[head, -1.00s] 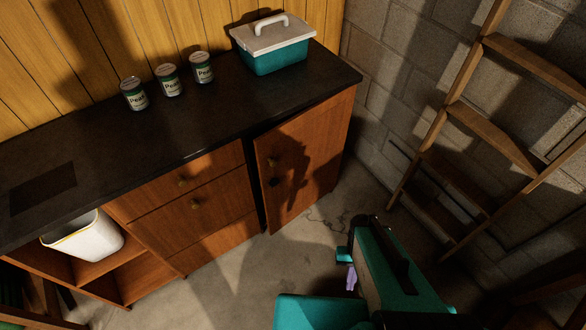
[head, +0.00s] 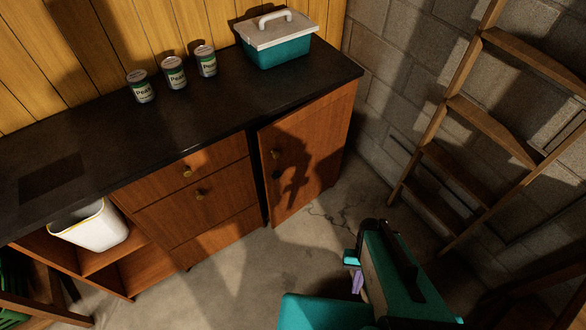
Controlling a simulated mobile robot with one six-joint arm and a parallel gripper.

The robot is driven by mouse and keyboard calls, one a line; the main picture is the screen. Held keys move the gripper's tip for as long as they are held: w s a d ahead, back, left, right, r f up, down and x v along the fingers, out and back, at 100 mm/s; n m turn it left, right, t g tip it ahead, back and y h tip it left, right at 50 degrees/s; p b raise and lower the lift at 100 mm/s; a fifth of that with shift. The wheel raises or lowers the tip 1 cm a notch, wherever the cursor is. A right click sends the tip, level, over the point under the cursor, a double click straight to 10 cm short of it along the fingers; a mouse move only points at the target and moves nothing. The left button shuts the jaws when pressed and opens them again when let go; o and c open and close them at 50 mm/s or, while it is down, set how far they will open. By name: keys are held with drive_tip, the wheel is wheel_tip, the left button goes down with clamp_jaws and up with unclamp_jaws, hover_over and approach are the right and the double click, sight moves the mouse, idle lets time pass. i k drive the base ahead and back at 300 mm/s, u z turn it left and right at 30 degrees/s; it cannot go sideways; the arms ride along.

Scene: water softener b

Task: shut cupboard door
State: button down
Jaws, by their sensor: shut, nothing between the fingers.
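The cupboard door (head: 312,143) is a reddish-brown wooden panel at the right end of the counter unit. Its round knob (head: 275,154) is near its upper left edge. The door stands slightly ajar, with a dark gap along its left edge beside the drawers. A dark shadow of my arm falls across the door. My teal arm is at the bottom right, in front of the cupboard. A small purple part of my gripper (head: 357,281) shows beside the arm, low and apart from the door; the arm hides most of it. It is shut and empty.
The black countertop (head: 110,142) carries several things: three cans (head: 174,73) and a teal toolbox (head: 279,42). A white bin (head: 92,228) sits in the open shelf at left. A wooden ladder (head: 447,120) leans at the right wall. Bare floor (head: 235,270) lies before the drawers.

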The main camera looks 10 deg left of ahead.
sight(306, 144)
drive_tip(key=k, duration=1.4)
drive_tip(key=u, duration=4.25)
drive_tip(key=i, duration=0.1)
drive_tip(key=z, duration=2.75)
drive_tip(key=i, duration=1)
drive_tip(key=u, duration=0.05)
